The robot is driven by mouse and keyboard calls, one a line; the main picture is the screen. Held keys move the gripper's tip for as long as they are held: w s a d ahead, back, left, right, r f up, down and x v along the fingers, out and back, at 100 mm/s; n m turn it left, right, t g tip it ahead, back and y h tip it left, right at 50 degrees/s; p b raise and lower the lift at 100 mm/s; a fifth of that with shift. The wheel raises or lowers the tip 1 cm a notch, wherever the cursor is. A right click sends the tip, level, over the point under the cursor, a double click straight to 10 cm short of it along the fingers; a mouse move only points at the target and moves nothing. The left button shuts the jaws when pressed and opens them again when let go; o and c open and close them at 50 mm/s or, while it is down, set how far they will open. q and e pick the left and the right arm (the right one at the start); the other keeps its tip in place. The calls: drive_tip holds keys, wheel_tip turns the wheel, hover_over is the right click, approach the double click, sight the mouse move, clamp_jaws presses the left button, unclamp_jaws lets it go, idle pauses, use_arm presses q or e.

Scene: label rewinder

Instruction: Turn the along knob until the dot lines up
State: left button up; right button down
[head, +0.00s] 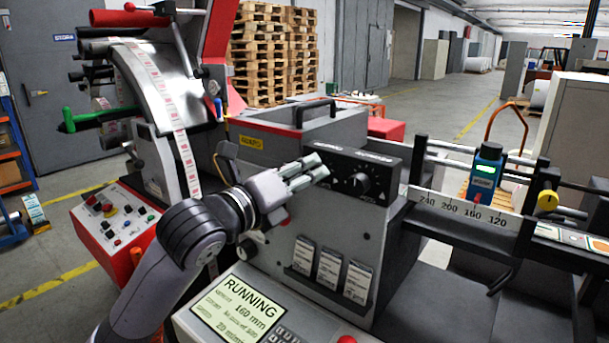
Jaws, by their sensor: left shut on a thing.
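My left gripper (318,170) reaches across to the left part of the black control panel (342,160) on the grey machine. Its fingers are closed at the panel, around what I take to be the along knob, which they hide. The lettering above is too small to read, and no dot can be made out there. A second black knob (359,183) with a white pointer and a printed scale shows just right of the fingertips, apart from them. My right gripper is not in view.
A blue sensor block (485,172) with a lit green display sits on the rail behind a number scale (463,209). A screen (238,309) reads RUNNING, 160 mm.

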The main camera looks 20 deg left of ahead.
use_arm(q)
drive_tip(key=c, duration=0.5)
clamp_jaws()
drive_tip(key=n+p, duration=1)
drive_tip(key=n, duration=0.7)
drive_tip(key=shift+f+n, duration=0.1)
drive_tip(key=shift+n, duration=0.3)
